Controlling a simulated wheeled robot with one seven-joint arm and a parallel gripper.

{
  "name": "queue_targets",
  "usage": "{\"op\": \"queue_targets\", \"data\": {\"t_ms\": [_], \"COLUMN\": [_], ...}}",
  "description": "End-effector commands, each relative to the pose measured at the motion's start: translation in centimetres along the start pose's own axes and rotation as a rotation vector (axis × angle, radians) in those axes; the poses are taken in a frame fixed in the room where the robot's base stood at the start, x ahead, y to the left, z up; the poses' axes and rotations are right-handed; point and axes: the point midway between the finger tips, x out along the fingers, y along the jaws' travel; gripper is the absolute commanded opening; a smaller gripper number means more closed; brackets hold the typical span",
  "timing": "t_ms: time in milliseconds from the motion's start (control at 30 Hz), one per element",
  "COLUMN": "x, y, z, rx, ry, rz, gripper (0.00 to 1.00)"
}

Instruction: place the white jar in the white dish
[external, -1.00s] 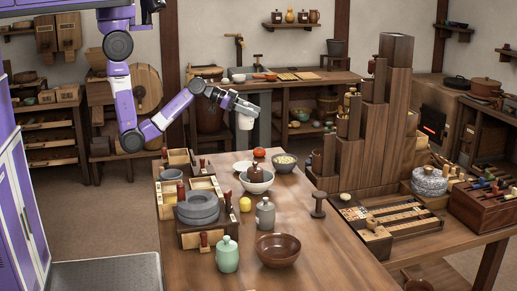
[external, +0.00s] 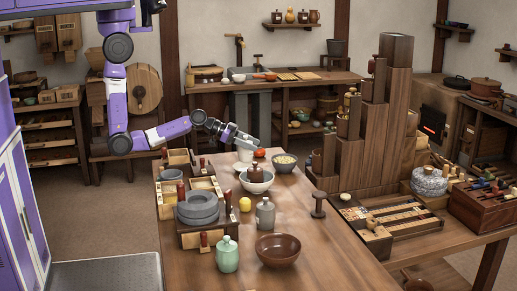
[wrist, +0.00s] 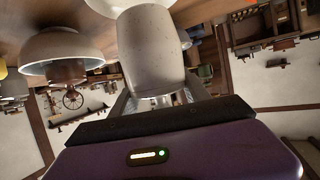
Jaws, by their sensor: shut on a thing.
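My gripper (external: 248,144) is shut on the white jar (external: 245,155), at the far left part of the long table. In the wrist view the white jar (wrist: 150,50) is between the fingers, its far end pointing to the top edge. The white dish (external: 241,166) is low and round, on the table just below the jar. In the wrist view the white dish (wrist: 128,4) is cut by the top edge and partly hidden behind the jar. The jar is over the dish; I cannot tell whether they touch.
Nearer are a yellow fruit (external: 245,204), a grey jar (external: 265,214) and stone discs (external: 197,208).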

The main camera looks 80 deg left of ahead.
Motion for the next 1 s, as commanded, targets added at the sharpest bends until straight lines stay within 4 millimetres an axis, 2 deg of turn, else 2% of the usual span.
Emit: {"op": "queue_targets", "data": {"t_ms": [333,767,800,900,1000], "x": [1.6,1.8,1.8,1.8,1.8], "y": [0.0,0.0,0.0,0.0,0.0], "z": [3.7,4.2,4.4,4.3,4.3], "rx": [-0.002,0.0,0.0,0.0,0.0], "ry": [0.001,0.003,0.0,0.0,0.0], "rz": [-0.001,-0.001,0.0,0.0,0.0], "gripper": [0.0,0.0,0.56,0.76,0.76]}}
